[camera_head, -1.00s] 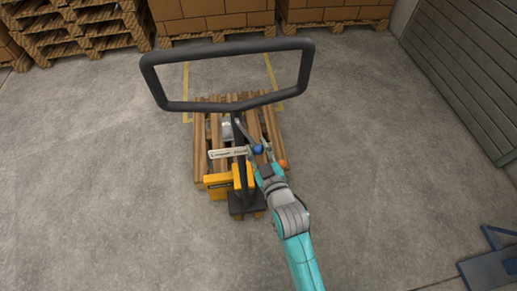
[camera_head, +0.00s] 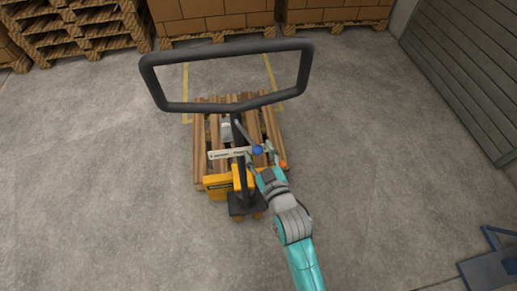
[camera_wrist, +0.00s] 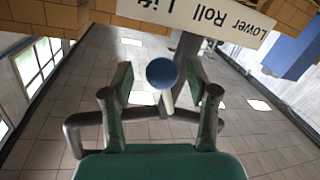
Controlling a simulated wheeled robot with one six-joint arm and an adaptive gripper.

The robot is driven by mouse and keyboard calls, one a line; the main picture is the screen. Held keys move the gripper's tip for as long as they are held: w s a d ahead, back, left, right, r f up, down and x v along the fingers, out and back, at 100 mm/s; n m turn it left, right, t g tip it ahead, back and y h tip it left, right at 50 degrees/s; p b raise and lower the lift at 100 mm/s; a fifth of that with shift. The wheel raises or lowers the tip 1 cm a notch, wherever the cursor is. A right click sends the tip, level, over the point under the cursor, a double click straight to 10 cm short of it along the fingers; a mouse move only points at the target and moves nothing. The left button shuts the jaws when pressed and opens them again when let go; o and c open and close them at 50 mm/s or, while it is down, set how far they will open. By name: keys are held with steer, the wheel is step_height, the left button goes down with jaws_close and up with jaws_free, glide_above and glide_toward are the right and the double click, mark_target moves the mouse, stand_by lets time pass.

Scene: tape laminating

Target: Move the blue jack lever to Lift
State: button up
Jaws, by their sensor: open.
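The blue jack lever ends in a round blue knob (camera_head: 257,150), at the right end of the white label plate (camera_head: 226,153) on the pallet jack. In the wrist view the knob (camera_wrist: 162,73) sits between my gripper's two green fingers (camera_wrist: 160,88), with a gap on each side. My gripper (camera_head: 263,160) is open and holds nothing. The plate (camera_wrist: 205,17) reads "Lower", "Roll" and "Lift" upside down there, with "Lift" cut off at the top edge. I cannot tell which mark the lever points at.
The jack's black loop handle (camera_head: 228,47) rises above the plate, and its yellow body (camera_head: 217,187) is below. A wooden pallet (camera_head: 201,140) lies behind. An orange tip (camera_head: 283,164) is right of my gripper.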

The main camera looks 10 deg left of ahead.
steer(key=v, duration=1)
steer(key=shift+s+d, duration=0.15)
steer(key=shift+s, duration=0.15)
steer(key=s+d+f+m+h, duration=0.4)
steer(key=s+d, duration=0.8)
steer(key=s, duration=0.1)
steer(key=s+d+r+m+h, duration=0.1)
steer(key=s+d+r+m, duration=0.1)
steer(key=s, duration=0.6)
steer(key=s+d+r+m+h, duration=0.2)
steer(key=s+d, duration=0.2)
steer(key=s, duration=0.3)
steer(key=shift+s+d+m, duration=0.15)
steer(key=shift+s+m, duration=0.15)
steer(key=shift+s, duration=0.1)
